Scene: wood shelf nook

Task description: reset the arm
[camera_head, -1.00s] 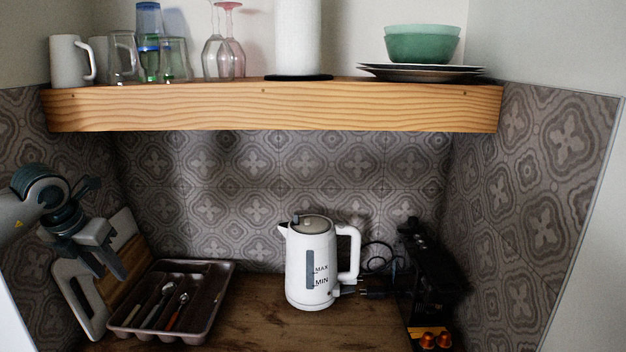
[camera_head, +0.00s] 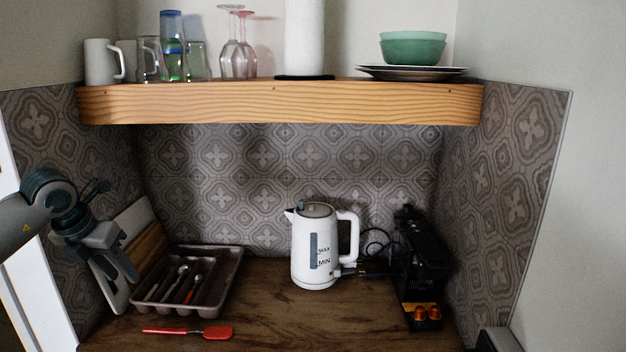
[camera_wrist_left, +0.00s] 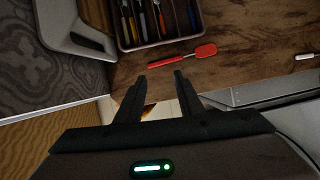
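My left gripper (camera_head: 122,278) hangs at the left side of the nook, in front of the cutting boards (camera_head: 146,248). In the left wrist view its two fingers (camera_wrist_left: 161,80) are apart with nothing between them. They point toward the counter's front edge, and a red spatula (camera_wrist_left: 183,57) lies on the counter beyond the tips. My right gripper is not recognisable in either view.
A cutlery tray (camera_head: 232,275) stands beside the boards, with the red spatula (camera_head: 188,331) in front. A white kettle (camera_head: 317,265) and a black coffee machine (camera_head: 420,262) stand right. A wooden shelf (camera_head: 275,103) with glassware and bowls spans above. The counter's middle is clear.

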